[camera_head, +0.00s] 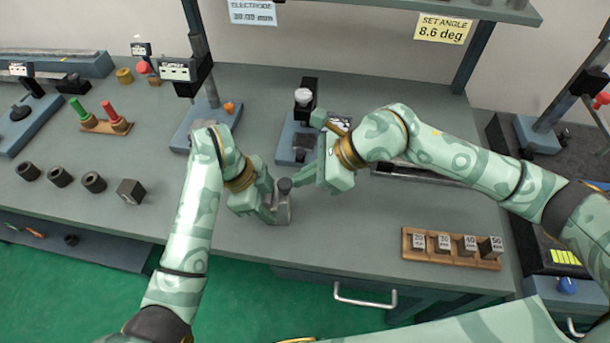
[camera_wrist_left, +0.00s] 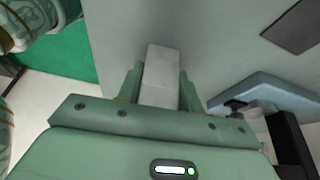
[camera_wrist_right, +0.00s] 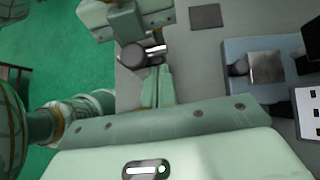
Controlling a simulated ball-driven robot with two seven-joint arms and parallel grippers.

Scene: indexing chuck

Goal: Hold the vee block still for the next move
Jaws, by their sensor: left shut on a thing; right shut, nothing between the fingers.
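The vee block (camera_head: 283,213) is a small grey metal block on the bench in front of me. My left gripper (camera_head: 270,204) is shut on it from the left; in the left wrist view the pale block (camera_wrist_left: 160,78) fills the gap between both fingers. A dark round piece (camera_head: 285,186) shows at the top of the block, and also in the right wrist view (camera_wrist_right: 132,55); whether it is seated in the vee I cannot tell. My right gripper (camera_head: 297,181) is shut and empty, its fingertips close beside the dark piece. Whether they touch is unclear.
A blue-based fixture (camera_head: 296,143) stands just behind the grippers. A wooden rack of numbered blocks (camera_head: 451,248) lies at right. Several dark collars (camera_head: 93,182) and a dark cube (camera_head: 130,191) lie at left. A sign (camera_head: 442,29) reads "SET ANGLE 8.6 deg".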

